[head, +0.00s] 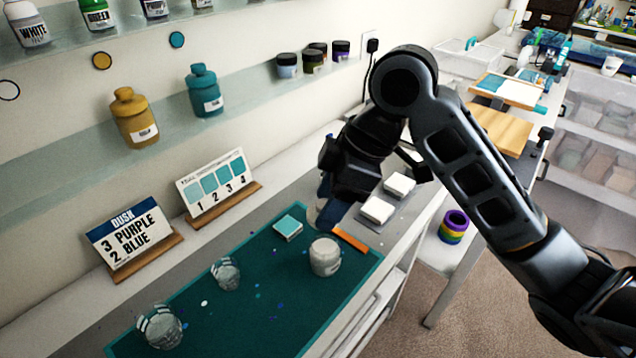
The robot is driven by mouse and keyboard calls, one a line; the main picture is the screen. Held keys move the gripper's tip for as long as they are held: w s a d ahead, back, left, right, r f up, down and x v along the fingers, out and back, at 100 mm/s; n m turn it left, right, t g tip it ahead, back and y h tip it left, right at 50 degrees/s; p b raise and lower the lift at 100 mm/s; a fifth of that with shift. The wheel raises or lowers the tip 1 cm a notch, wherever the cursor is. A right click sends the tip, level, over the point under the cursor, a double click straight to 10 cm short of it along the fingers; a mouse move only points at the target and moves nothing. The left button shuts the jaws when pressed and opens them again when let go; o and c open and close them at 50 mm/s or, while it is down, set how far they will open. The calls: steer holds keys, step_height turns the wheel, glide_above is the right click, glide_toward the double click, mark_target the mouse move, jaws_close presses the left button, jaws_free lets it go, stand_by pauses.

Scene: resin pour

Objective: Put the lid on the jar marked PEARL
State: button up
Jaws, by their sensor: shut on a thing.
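A jar with whitish contents (325,257) stands upright near the right end of the teal mat (262,325). I cannot read the word PEARL on it from here. My gripper (322,208) points down above the back right part of the mat, behind the whitish jar and apart from it. It is shut on a pale thing (314,214) that looks like the lid. The fingers and wrist hide most of that thing, so its exact shape and tilt are unclear.
Two clear cups (226,274) (160,328) stand on the mat's left half. A small teal tile (287,228) lies near my gripper. White blocks (377,209) and an orange stick (350,241) lie to the right. Sign cards (130,238) and glass shelves (75,172) line the wall.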

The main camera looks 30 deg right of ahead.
steer(key=shift+f+b, duration=1.05)
steer(key=shift+f, duration=1.05)
steer(key=shift+f+b, duration=1)
steer(key=shift+f, duration=0.15)
steer(key=shift+s+d, duration=0.1)
steer(key=shift+f+b, duration=0.15)
steer(key=shift+b, duration=0.25)
steer(key=o, duration=1.4)
steer(key=shift+c, duration=0.2)
